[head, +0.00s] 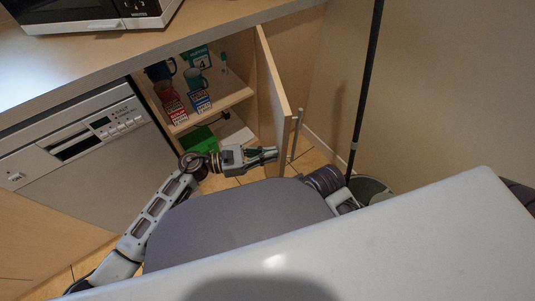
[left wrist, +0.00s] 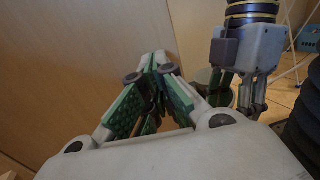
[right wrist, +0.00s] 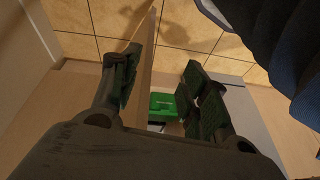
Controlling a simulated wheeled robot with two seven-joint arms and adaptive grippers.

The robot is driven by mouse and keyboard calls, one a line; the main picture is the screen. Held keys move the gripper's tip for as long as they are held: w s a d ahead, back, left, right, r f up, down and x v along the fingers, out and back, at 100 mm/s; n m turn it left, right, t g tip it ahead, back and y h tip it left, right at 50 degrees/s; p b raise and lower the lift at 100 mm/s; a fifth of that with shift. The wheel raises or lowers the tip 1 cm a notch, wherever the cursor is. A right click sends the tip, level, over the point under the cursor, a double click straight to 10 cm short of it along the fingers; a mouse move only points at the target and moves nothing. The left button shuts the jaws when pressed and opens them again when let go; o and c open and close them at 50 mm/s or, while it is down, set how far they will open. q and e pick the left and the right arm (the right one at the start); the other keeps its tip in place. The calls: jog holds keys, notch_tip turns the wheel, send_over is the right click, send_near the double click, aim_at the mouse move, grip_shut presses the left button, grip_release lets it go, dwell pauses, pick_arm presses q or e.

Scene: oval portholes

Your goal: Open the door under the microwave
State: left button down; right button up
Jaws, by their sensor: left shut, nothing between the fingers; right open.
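The cabinet door (head: 273,90) under the counter stands wide open, seen nearly edge-on, with a bar handle (head: 297,133) on its outer side. The microwave (head: 90,12) sits on the counter above, partly cut off. My left gripper (head: 276,153) is shut and empty, its tips close to the door's inner face; I cannot tell if they touch. In the left wrist view the shut fingers (left wrist: 153,62) are beside a wooden panel. My right gripper (right wrist: 162,62) is open, with the door's edge (right wrist: 152,60) showing between its fingers. In the head view its fingers are hidden.
The cabinet shelf (head: 215,108) holds mugs and small boxes; a green box (head: 198,138) lies below. A dishwasher (head: 90,150) is at left. A dark pole (head: 366,85) and a wall stand right of the door. My base fills the foreground.

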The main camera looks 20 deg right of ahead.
aim_at(279, 154)
pick_arm(q)
jog(key=d, duration=0.3)
jog(key=d+b, duration=0.1)
jog(key=d, duration=0.1)
jog(key=shift+s+d, duration=0.35)
jog(key=d+b, duration=0.1)
jog(key=d, duration=0.4)
jog(key=shift+s+d, duration=0.1)
jog(key=shift+d, duration=0.3)
pick_arm(e)
jog(key=shift+t+y, duration=0.4)
jog(key=x, duration=0.5)
jog(key=shift+s+a+f, duration=0.1)
jog(key=shift+s+a, duration=0.15)
jog(key=shift+s, duration=0.15)
